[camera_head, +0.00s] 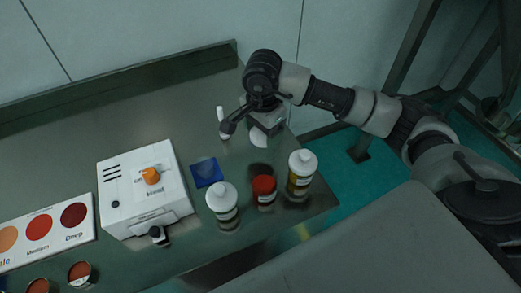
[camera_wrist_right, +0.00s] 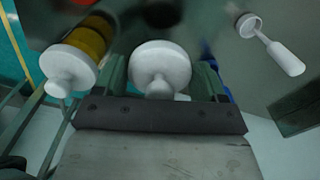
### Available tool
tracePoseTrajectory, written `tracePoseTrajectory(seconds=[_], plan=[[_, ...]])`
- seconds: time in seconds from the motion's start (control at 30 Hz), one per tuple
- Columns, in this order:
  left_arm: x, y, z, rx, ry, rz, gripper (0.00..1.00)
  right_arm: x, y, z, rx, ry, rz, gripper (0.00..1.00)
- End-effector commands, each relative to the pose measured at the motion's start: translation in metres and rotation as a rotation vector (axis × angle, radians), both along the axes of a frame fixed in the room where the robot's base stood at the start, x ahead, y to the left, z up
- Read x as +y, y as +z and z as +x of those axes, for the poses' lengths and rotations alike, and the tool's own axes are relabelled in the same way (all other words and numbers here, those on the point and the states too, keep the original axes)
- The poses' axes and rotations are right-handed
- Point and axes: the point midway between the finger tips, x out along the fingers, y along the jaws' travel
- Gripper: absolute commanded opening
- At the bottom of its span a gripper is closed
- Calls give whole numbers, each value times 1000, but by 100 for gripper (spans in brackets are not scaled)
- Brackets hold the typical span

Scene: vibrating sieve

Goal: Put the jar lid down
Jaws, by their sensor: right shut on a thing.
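My right gripper (camera_head: 246,131) is over the back right part of the table in the head view. It is shut on a white jar lid (camera_head: 258,139), which has a round disc and a knob. In the right wrist view the lid (camera_wrist_right: 160,68) sits between the two fingers (camera_wrist_right: 161,88). I cannot tell whether the lid touches the table. A red jar (camera_head: 264,190) without a white lid stands at the front right, apart from the gripper. My left gripper is not in view.
White-lidded jars stand on both sides of the red one: a pale jar (camera_head: 222,207) and a yellow jar (camera_head: 301,174). A blue square (camera_head: 206,172) and a white machine (camera_head: 145,190) with an orange knob are left. The back table is clear.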

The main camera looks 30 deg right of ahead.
Motion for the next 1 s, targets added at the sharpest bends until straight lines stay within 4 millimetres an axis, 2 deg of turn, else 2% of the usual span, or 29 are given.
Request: tracePoseTrajectory(seconds=[0.13,0.37,0.57,0.97,1.0], plan=[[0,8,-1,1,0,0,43,0,-25,-1,3,-2,0,49],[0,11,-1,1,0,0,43,0,-45,-1,2,-1,0,49],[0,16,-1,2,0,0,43,1,-71,-1,2,-1,0,49],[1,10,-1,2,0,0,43,0,-79,0,-1,-1,0,49],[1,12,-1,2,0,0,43,0,-77,0,-1,-1,0,77]])
